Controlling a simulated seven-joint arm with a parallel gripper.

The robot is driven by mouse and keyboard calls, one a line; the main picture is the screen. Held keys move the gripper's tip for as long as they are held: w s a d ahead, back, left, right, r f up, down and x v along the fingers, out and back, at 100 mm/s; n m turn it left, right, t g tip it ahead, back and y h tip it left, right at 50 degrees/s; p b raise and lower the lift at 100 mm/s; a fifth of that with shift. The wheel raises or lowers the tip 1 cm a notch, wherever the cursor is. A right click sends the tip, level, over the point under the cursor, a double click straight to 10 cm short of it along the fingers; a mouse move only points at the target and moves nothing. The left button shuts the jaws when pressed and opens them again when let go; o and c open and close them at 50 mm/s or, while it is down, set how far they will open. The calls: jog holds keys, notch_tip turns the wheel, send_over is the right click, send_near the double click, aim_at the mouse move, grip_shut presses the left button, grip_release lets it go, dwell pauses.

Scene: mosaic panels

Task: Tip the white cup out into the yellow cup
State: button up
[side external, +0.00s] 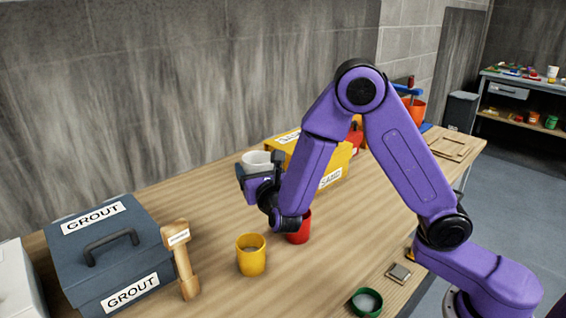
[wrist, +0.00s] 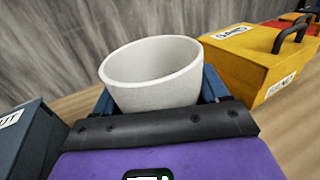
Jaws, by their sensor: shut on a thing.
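The white cup (side external: 257,160) is in my gripper (side external: 254,180), held above the table behind the yellow cup. In the wrist view the white cup (wrist: 154,76) stands between the two blue fingers of my gripper (wrist: 158,95), mouth up and slightly tilted. Its contents are not visible. The yellow cup (side external: 251,257) stands upright on the table, in front of and below my gripper, apart from it. The inside of the yellow cup is only partly visible. The yellow cup does not show in the wrist view.
A red cup (side external: 299,228) stands close to the right of the yellow cup, partly behind my arm. A wooden mallet (side external: 183,262) and a blue grout box (side external: 108,252) are at left. A yellow sand box (side external: 336,168) is behind. A green cup (side external: 367,302) is at the front edge.

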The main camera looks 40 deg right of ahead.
jog(key=s+a+r, duration=0.1)
jog(key=s+a, duration=0.3)
jog(key=a, duration=0.8)
notch_tip(320, 180, down, 6)
jog(key=d+m+h, duration=0.1)
jog(key=m+h, duration=0.3)
jog(key=m, duration=2.1)
jog(key=shift+s+d+g+h, duration=0.25)
jog(key=shift+g+h, duration=0.05)
jog(key=shift+f, duration=0.1)
